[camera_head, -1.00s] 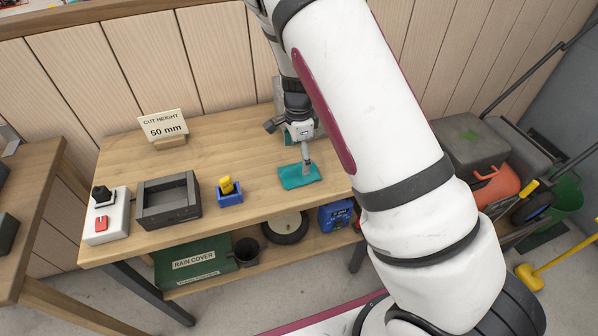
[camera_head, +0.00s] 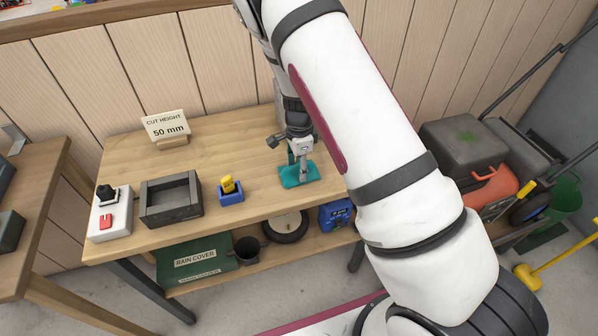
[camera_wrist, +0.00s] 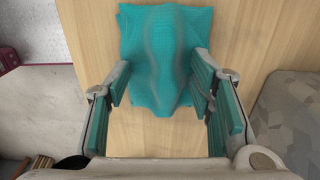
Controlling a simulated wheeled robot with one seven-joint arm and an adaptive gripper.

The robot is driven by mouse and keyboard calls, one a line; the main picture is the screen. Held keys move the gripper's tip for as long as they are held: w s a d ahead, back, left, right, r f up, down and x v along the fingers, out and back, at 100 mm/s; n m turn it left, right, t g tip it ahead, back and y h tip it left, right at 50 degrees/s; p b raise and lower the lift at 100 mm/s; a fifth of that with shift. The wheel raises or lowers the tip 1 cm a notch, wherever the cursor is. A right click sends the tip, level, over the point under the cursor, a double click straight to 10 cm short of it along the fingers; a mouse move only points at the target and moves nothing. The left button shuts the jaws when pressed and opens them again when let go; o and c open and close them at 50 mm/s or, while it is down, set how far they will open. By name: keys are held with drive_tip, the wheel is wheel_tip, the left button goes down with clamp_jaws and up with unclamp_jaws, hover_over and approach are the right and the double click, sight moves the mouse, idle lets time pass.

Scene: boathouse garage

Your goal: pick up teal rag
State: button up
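The teal rag (camera_head: 288,177) lies on the right part of the wooden workbench, near its front edge. In the wrist view the rag (camera_wrist: 165,50) has a raised ridge along its middle and flatter sides. My gripper (camera_head: 303,180) is over the rag, pointing down. In the wrist view my gripper (camera_wrist: 160,78) is open, with its teal-padded fingers on either side of the ridge at the rag's lower part. I cannot tell whether the fingertips touch the cloth. The arm hides part of the bench to the right.
A blue tray with a yellow item (camera_head: 230,190), a dark open box (camera_head: 170,199) and a white switch box (camera_head: 109,213) stand left of the rag. The bench top (camera_head: 225,145) between is clear.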

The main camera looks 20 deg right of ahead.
drive_tip(key=shift+f, duration=0.35)
drive_tip(key=shift+c, duration=0.2)
drive_tip(key=shift+w+r, duration=0.1)
drive_tip(key=shift+r, duration=0.4)
clamp_jaws()
wheel_tip(320, 180, up, 2)
drive_tip(key=shift+r+b, duration=0.15)
drive_tip(key=shift+b, duration=0.25)
drive_tip(key=shift+s+r, duration=0.25)
drive_tip(key=shift+s, duration=0.4)
drive_tip(key=s+r, duration=0.1)
drive_tip(key=s, duration=1.3)
drive_tip(key=shift+s+r, duration=0.2)
drive_tip(key=shift+s, duration=0.2)
drive_tip(key=shift+c, duration=1.8)
unclamp_jaws()
drive_tip(key=shift+w, duration=0.1)
clamp_jaws()
